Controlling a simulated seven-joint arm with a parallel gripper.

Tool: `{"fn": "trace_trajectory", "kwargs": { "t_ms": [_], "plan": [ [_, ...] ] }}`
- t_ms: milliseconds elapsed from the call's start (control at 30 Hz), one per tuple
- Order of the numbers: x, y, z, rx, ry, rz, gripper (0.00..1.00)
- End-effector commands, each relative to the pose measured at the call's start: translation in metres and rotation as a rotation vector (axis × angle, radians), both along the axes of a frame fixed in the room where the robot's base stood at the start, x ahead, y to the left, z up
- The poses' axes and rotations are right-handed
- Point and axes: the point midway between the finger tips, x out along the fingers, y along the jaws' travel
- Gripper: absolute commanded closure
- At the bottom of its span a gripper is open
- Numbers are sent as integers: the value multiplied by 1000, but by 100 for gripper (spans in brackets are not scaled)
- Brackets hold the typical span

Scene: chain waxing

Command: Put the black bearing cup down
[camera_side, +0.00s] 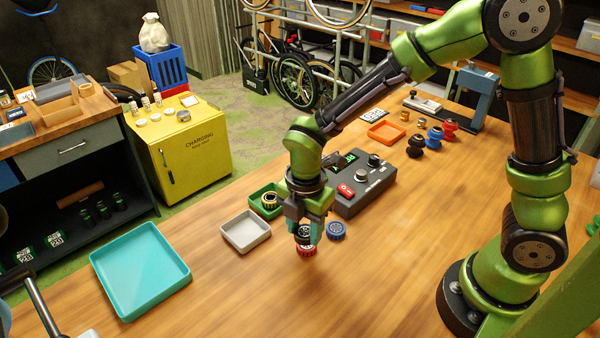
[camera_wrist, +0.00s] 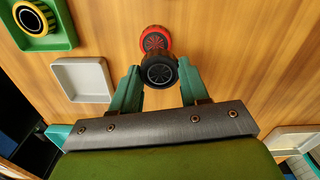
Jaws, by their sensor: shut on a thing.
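The black bearing cup (camera_side: 304,231) is between the fingers of my gripper (camera_side: 305,228), upright or nearly so. In the wrist view the cup (camera_wrist: 160,70) sits between the two teal fingertips (camera_wrist: 159,82). A red cup (camera_side: 306,251) is just below it in the side view. In the wrist view the black cup partly covers the red cup (camera_wrist: 155,39). I cannot tell whether the two touch. A blue cup (camera_side: 337,231) stands on the table just right of my gripper.
A grey tray (camera_side: 246,247) is left of my gripper. Behind it a green tray (camera_side: 257,207) holds a yellow-ringed black cup (camera_side: 269,200). A dark control box (camera_side: 374,196) is behind right. A large teal tray (camera_side: 140,270) lies left. The front table is clear.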

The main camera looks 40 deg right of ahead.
Motion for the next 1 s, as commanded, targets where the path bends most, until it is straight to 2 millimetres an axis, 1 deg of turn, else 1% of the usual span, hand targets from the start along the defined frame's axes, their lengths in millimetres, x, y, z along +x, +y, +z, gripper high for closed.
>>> {"fn": "trace_trajectory", "kwargs": {
  "t_ms": [100, 300, 400, 500, 600, 800, 1000],
  "plan": [
    [29, 13, -4, 0, 1, 0, 90],
    [77, 33, -9, -1, 1, -2, 90],
    [97, 42, -11, -1, 0, -2, 90],
    [112, 48, -13, -2, 1, -1, 90],
    [120, 51, -13, -1, 1, -2, 90],
    [130, 56, -14, -1, 0, -2, 90],
    [129, 55, -44, -2, 2, 0, 90]
  ]
}}
